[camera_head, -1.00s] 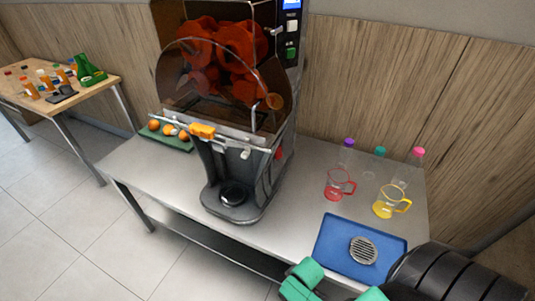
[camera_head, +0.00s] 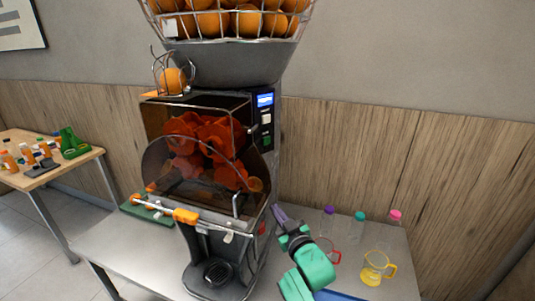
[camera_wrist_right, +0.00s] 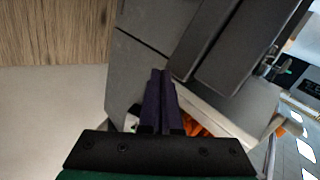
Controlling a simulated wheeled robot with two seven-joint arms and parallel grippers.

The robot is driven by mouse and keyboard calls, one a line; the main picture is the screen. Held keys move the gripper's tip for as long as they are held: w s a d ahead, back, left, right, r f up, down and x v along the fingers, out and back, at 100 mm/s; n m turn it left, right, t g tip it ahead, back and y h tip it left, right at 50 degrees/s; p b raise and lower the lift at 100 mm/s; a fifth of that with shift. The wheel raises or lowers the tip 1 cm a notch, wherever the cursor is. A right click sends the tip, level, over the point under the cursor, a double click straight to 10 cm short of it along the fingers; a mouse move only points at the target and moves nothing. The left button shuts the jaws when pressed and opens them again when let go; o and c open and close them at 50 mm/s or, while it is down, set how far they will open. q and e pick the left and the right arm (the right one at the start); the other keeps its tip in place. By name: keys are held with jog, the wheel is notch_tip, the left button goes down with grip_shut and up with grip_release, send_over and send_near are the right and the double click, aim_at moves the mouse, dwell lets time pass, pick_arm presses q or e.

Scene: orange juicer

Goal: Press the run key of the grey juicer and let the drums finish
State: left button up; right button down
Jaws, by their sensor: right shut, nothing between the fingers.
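The grey juicer (camera_head: 222,250) stands on the table, with orange-red drums (camera_head: 205,140) behind its clear curved cover. Its control panel, on the right front edge, has a lit blue screen (camera_head: 265,100), a white key (camera_head: 266,118) and a green key (camera_head: 267,141); their lettering is too small to read. My right gripper (camera_head: 277,209) is shut and empty beside the juicer's right side, well below the panel. In the right wrist view its purple fingers (camera_wrist_right: 160,98) are together, with the grey body filling much of the view. My left gripper is not in view.
A wire basket of oranges (camera_head: 235,22) tops the juicer. A red-handled jug (camera_head: 328,250), a yellow jug (camera_head: 376,268) and bottles with coloured caps (camera_head: 360,216) stand to the right, close to my right arm. A blue tray (camera_head: 335,296) shows at the bottom edge.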

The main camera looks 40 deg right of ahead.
aim_at(266, 141)
jog(key=s+d+r+t+h, duration=0.1)
jog(key=r+t, duration=0.3)
jog(key=r, duration=0.5)
jog(key=s+d+r+n+t, duration=0.1)
jog(key=s+r+t, duration=0.3)
jog(key=r, duration=0.4)
jog(key=shift+d+r+n+t+h+p, duration=0.3)
jog(key=shift+d+r+t+h+p, duration=0.15)
jog(key=shift+d, duration=0.25)
jog(key=shift+w+f, duration=0.15)
jog(key=shift+w, duration=0.05)
jog(key=w+b, duration=0.3)
jog(key=w, duration=0.5)
jog(key=shift+w+a, duration=0.3)
jog(key=shift+a, duration=0.1)
jog(key=shift+w+b, duration=0.3)
jog(key=shift+w, duration=0.15)
